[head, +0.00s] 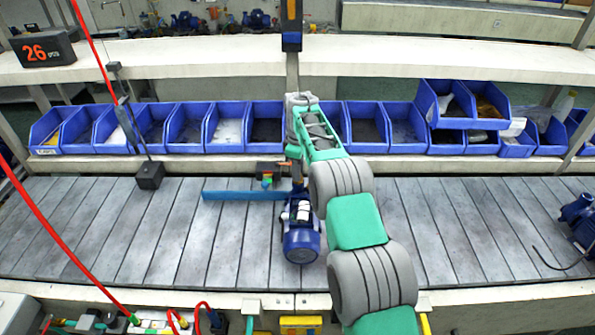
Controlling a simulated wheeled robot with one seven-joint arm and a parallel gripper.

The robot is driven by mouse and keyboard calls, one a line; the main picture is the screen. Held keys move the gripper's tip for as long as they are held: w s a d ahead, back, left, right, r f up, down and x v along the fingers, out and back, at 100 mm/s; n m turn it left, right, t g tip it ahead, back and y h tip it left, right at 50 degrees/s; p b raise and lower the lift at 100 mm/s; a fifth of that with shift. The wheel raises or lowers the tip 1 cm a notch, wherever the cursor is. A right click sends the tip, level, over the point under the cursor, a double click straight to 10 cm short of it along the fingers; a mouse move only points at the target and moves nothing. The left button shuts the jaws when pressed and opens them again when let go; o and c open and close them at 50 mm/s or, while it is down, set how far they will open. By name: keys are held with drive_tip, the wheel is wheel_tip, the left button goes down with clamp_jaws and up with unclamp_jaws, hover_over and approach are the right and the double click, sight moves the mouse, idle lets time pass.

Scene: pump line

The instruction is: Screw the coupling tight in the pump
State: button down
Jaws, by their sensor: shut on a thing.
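The blue pump (301,243) stands on the slatted conveyor, just right of the middle of the head view, with its round motor end toward me. My gripper (297,184) is over the far end of the pump, pointing down at the end of my green and grey arm. It is shut on a small part, which I take to be the coupling. The fingers and the coupling are small and mostly hidden by my arm, so I cannot tell how far the coupling sits in the pump.
A blue bar (240,196) lies left of the pump, near a small dark block (268,172). Blue bins (186,130) line the shelf behind. A black box (149,176) hangs over the conveyor at left. Another blue pump (582,222) is at the right edge.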

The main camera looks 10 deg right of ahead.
drive_tip(key=m, duration=0.3)
drive_tip(key=shift+m, duration=0.3)
drive_tip(key=c, duration=1.3)
unclamp_jaws()
drive_tip(key=shift+c, duration=0.2)
drive_tip(key=n, duration=0.3)
drive_tip(key=shift+n, duration=0.3)
drive_tip(key=n, duration=0.3)
